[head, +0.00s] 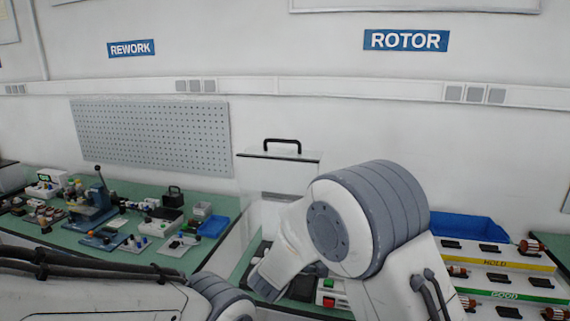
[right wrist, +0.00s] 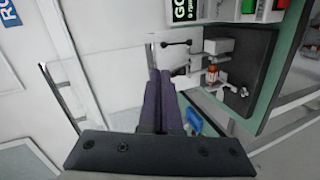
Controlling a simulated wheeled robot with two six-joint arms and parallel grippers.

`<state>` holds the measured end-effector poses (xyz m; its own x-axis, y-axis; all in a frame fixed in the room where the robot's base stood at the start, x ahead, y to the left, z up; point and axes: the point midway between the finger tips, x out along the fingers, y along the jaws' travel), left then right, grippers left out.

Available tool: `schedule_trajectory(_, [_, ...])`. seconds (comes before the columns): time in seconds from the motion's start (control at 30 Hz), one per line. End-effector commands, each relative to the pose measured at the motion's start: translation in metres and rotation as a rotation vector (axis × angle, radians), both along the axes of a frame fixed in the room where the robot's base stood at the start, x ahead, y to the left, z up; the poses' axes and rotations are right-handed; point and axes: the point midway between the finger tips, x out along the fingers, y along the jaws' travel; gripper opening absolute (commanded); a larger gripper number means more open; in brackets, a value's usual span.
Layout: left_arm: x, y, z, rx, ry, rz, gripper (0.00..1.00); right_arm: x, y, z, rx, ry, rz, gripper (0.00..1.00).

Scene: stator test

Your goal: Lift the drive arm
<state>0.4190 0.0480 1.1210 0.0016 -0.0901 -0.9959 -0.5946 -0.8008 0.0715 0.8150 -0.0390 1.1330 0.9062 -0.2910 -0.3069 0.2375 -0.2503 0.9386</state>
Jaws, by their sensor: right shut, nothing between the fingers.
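In the right wrist view, the test station (right wrist: 259,72) shows as a dark plate on a green bench top. A copper-coloured rotor (right wrist: 212,71) sits in a grey fixture there, with a pale block (right wrist: 219,46) beside it that may be the drive arm; I cannot tell surely. My right gripper (right wrist: 160,76) is shut and empty, its dark fingers pointing toward a white panel with a black handle (right wrist: 177,43). I see no contact. In the head view my right arm hides most of the station. My left gripper is out of view.
In the head view, a clear guard with a black handle (head: 282,143) stands behind my right arm. Green and red buttons (head: 328,302) are beside it. A tiered rotor rack (head: 508,267) and blue bin (head: 455,226) are at right. A cluttered rework bench (head: 65,236) is at left.

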Motion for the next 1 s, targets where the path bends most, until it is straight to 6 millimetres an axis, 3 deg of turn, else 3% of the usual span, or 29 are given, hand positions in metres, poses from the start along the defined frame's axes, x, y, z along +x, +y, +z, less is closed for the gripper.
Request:
schedule_trajectory(0.23, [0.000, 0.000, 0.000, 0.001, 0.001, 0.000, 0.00, -0.004, -0.011, -0.002, 0.253, 0.042, 0.039, 0.00])
schedule_trajectory(0.37, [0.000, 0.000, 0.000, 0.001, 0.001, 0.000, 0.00, -0.016, -0.022, -0.007, 0.432, 0.104, 0.041, 0.00])
schedule_trajectory(0.47, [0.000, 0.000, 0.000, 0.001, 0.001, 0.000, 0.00, -0.038, -0.035, -0.015, 0.607, 0.193, 0.008, 0.00])
schedule_trajectory(0.63, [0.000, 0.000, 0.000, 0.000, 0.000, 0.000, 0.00, -0.100, -0.067, -0.037, 0.876, 0.397, -0.163, 0.00])
schedule_trajectory(1.0, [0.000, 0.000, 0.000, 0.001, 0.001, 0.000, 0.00, -0.204, -0.118, -0.062, 1.057, 0.612, -0.560, 0.00])
